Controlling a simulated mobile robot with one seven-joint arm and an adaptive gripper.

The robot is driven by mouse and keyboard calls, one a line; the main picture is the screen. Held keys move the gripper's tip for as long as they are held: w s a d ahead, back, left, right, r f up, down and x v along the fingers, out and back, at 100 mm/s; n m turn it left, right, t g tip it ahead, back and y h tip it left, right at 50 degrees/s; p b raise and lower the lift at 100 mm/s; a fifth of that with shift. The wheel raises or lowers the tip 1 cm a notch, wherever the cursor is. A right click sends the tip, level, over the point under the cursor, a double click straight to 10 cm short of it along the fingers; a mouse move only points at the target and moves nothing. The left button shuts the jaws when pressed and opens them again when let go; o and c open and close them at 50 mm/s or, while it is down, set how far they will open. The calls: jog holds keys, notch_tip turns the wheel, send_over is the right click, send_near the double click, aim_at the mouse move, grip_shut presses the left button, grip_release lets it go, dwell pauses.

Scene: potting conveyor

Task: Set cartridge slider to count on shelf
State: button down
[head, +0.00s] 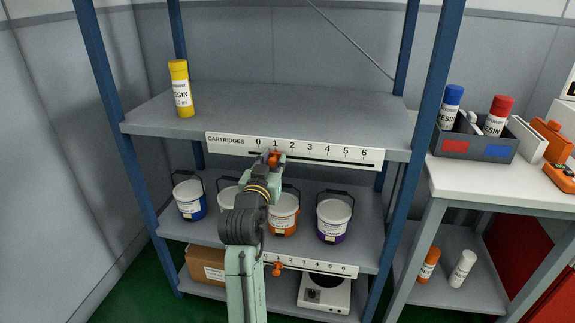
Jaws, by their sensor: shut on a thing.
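The cartridge scale (330,155) is a white strip on the front edge of the top shelf (330,105), marked CARTRIDGES and 0 to 6 above a dark slot. Its orange slider (276,155) sits at about the 1 mark. My gripper (271,160) is shut on the slider and hides part of it and of the slot. One yellow resin cartridge (180,90) stands upright on the top shelf at the left; no other cartridge shows on that shelf.
Several buckets, including a blue one (189,200) and a purple one (333,218), stand on the shelf below, close behind my arm. A lower scale (320,267) has its own orange slider (277,269). A grey tray (474,143) holds blue and red cartridges on the right table.

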dwell(0.3)
jog(key=c, duration=1.4)
grip_release()
jog(key=v, duration=1.2)
jog(key=shift+a, duration=0.1)
